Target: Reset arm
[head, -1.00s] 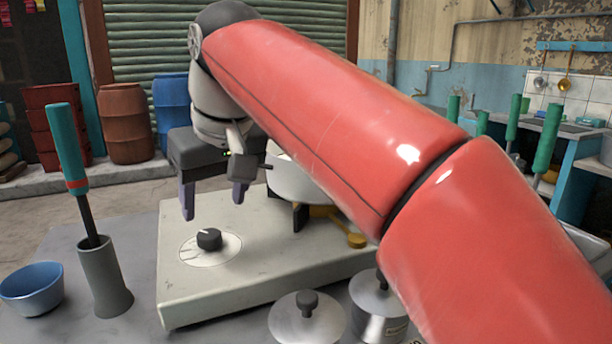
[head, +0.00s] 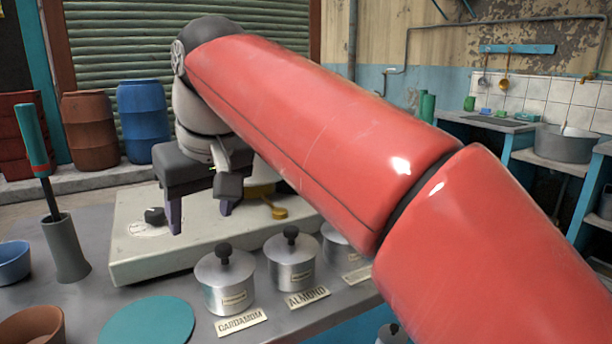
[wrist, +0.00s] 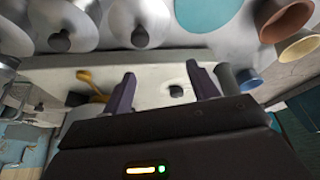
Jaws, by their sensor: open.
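My gripper (head: 199,218) is open and empty in the head view. Its two dark purple fingers point down in front of or over the pale stove (head: 150,258), clear of the knob (head: 155,216). The wrist view shows my gripper (wrist: 160,92) with its fingers apart and nothing between them; the knob (wrist: 176,91) appears beyond the gap. My red arm covers the middle and right of the head view and hides part of the stove and the pot area.
Lidded canisters labelled cardamom (head: 224,282) and almond (head: 291,262) stand in front of the stove. A grey holder (head: 66,250) with a teal-handled tool, a blue bowl (head: 12,263) and a teal disc (head: 148,325) lie to the left. A pot (head: 566,143) sits on the far right counter.

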